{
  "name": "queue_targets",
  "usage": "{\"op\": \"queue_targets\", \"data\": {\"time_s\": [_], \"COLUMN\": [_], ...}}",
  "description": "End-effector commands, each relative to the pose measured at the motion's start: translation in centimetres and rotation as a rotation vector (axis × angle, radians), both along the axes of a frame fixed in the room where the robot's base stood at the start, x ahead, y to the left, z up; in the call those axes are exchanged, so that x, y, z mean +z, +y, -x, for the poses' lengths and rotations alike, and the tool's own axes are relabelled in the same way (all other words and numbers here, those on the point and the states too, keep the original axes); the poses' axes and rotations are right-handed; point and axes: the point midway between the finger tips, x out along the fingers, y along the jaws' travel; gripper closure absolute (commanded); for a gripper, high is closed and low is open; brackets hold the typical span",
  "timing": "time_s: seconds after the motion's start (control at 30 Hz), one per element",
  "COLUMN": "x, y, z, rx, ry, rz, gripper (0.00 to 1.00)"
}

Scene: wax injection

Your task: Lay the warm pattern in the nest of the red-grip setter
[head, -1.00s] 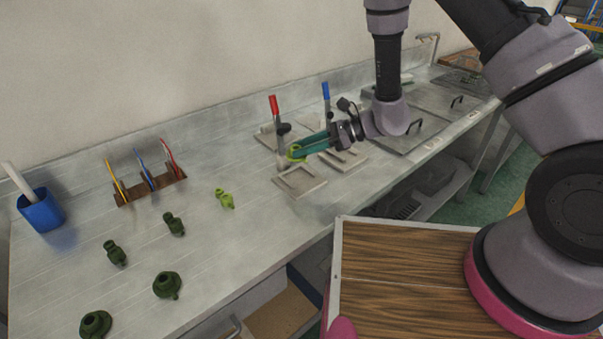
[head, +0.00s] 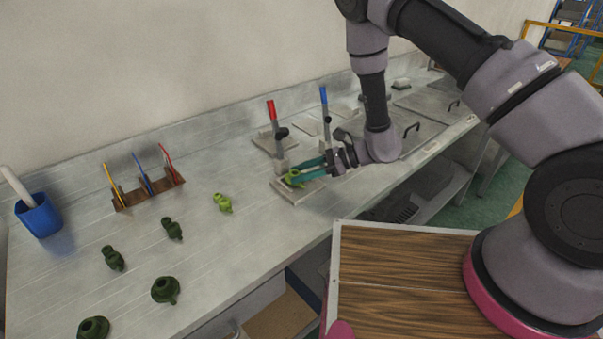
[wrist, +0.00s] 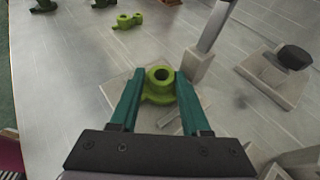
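The light-green warm pattern (wrist: 159,86) is between the two teal fingers of my gripper (head: 307,172), in contact with at least the right finger. In the head view the pattern (head: 292,178) sits over or on the front plate (head: 286,188) of the red-grip setter. I cannot tell whether it rests in the nest, since the pattern and fingers hide it. The setter's red grip (head: 271,110) stands upright on a grey post just behind. The post also shows in the wrist view (wrist: 206,52), close to the right fingertip.
The blue-grip setter (head: 324,96) stands right of the red one. Another light-green pattern (head: 222,203) and several dark-green ones (head: 166,289) lie on the bench to the left. A rack of coloured tools (head: 149,190) and a blue cup (head: 40,216) stand behind them.

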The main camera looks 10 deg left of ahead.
Motion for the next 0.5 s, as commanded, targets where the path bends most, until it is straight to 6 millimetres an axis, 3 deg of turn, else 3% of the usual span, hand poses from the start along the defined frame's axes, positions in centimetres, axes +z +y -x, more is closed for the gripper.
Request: {"op": "queue_targets", "data": {"time_s": [0.27, 0.5], "x": [-0.2, 1.8], "y": [-1.1, -5.2], "z": [-0.3, -1.0], "rx": [-0.006, -0.01], "ry": [0.0, 0.0], "rz": [0.012, 0.007], "gripper": [0.32, 0.32]}}
